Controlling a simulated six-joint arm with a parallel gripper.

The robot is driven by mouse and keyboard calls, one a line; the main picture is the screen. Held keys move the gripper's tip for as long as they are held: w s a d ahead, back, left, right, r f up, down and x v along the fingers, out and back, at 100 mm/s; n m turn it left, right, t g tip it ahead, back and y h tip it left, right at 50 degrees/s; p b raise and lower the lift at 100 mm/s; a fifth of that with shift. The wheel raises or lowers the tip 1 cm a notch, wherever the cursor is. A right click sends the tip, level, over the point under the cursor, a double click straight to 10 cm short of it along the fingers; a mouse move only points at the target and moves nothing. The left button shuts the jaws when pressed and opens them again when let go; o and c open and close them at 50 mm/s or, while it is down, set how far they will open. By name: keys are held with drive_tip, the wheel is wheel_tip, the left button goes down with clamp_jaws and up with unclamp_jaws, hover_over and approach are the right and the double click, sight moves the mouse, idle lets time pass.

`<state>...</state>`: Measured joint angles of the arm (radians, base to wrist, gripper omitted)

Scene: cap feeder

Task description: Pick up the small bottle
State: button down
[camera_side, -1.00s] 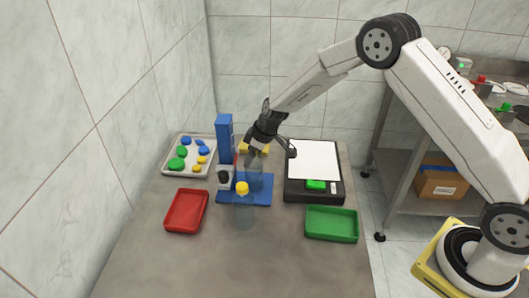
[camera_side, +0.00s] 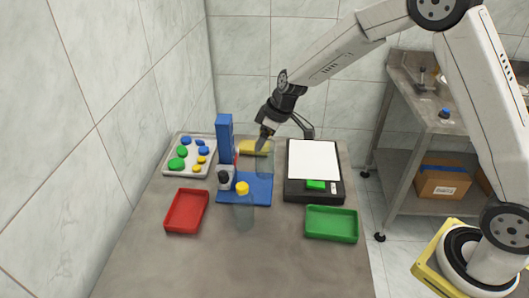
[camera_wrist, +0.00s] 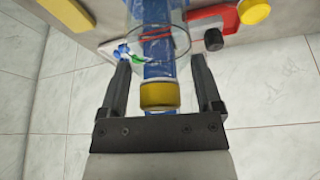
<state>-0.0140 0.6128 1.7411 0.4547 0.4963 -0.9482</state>
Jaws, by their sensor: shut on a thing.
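The small bottle (camera_wrist: 160,38) is clear, with a yellow cap (camera_wrist: 160,96) close to my palm in the wrist view. My gripper (camera_wrist: 160,62) has its two fingers on either side of it and is shut on it. In the side view my gripper (camera_side: 265,142) is above the back of the table, and the clear bottle body (camera_side: 265,163) hangs faintly below it, above the back part of the blue plate. Its cap is hidden there by the fingers.
A second clear bottle (camera_side: 244,212) with a yellow cap stands in front of the blue plate (camera_side: 258,190). A blue column (camera_side: 225,138) stands left of my gripper. A cap tray (camera_side: 168,166), red tray (camera_side: 170,228), green tray (camera_side: 332,237), yellow block (camera_side: 262,149) and black-framed white panel (camera_side: 313,160) surround it.

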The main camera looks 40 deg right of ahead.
drive_tip(key=s+r, duration=0.4)
drive_tip(key=s, duration=0.5)
drive_tip(key=shift+d, duration=0.3)
drive_tip(key=shift+w+r, duration=0.1)
drive_tip(key=shift+r, duration=0.05)
